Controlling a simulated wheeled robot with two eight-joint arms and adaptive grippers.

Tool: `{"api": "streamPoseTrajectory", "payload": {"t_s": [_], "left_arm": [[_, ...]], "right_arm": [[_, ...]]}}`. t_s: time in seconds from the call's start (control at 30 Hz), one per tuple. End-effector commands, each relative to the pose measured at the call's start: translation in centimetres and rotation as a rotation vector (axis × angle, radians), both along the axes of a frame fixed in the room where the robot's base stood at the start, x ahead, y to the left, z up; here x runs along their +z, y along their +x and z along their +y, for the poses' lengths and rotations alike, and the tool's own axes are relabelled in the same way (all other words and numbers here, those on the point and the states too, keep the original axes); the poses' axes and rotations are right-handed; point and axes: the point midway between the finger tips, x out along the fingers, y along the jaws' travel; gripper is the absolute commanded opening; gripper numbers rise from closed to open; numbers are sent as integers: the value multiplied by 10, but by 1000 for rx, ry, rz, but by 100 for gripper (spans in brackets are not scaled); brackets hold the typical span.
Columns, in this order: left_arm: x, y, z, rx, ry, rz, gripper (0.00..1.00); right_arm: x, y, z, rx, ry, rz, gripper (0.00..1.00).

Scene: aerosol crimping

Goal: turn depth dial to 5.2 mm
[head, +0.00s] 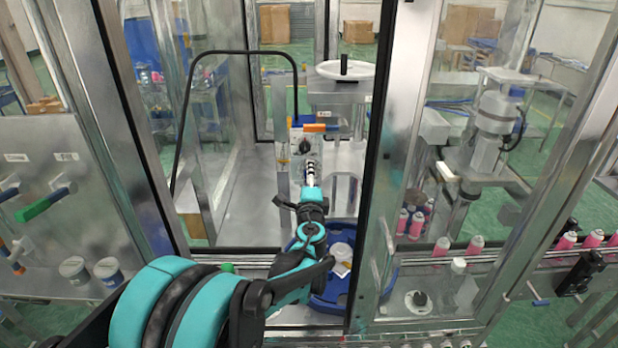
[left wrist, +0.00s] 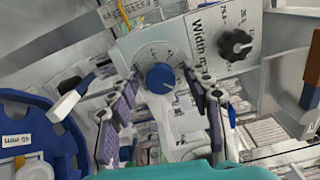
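In the left wrist view, a blue dial knob (left wrist: 160,77) sits on a pale round scale on a grey box; it carries a light pointer mark, and the scale figures are too small to read. My left gripper (left wrist: 166,100) is open, its purple-padded fingers on either side of the knob with gaps visible. In the head view, my left gripper (head: 312,173) reaches into the machine just below the box's black knob (head: 304,146); the blue knob is not clearly visible there. My right gripper is not in view.
The black knob (left wrist: 236,44) beside a "Width" label is close to my right-hand finger. A white handwheel (head: 345,70) stands behind. Metal door posts (head: 396,130) flank the opening. Pink-banded cans (head: 475,243) stand at right.

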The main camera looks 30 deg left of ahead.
Motion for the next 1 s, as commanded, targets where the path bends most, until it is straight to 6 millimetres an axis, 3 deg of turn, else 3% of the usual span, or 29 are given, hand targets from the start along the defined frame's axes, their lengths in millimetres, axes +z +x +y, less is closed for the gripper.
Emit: {"api": "streamPoseTrajectory", "payload": {"t_s": [0.23, 0.7, 1.0], "left_arm": [[0, -13, -9, -1, 0, 0, 49], [0, -91, -57, -2, 0, 0, 49], [0, -103, -63, -1, 0, 0, 49]], "right_arm": [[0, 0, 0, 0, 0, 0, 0], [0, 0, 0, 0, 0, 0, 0], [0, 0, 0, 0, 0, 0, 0]]}}
